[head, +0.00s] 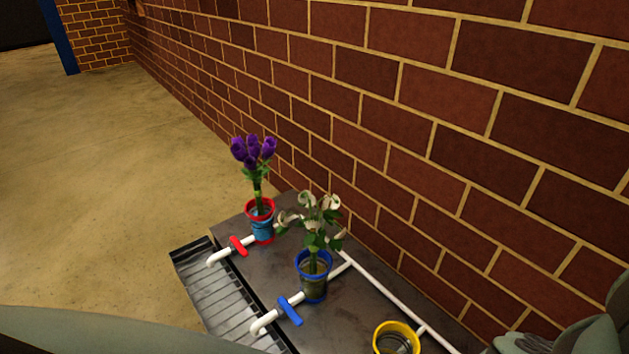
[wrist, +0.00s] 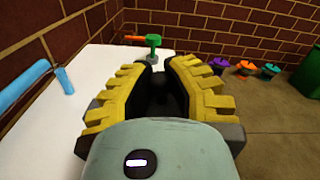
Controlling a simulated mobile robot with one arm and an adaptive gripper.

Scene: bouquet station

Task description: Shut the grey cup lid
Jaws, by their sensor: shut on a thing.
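I cannot make out a grey cup lid in either view. My gripper is over or beside a white surface (wrist: 98,64). The head view does not show the fingers.
Head view: a dark bench (head: 342,305) by the brick wall holds a purple-flower cup (head: 262,228), a white-flower cup (head: 313,284) and a yellow-rimmed cup (head: 397,338). Wrist view: a green fitting (wrist: 153,44), a blue pipe (wrist: 25,82), several small coloured things (wrist: 245,67).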

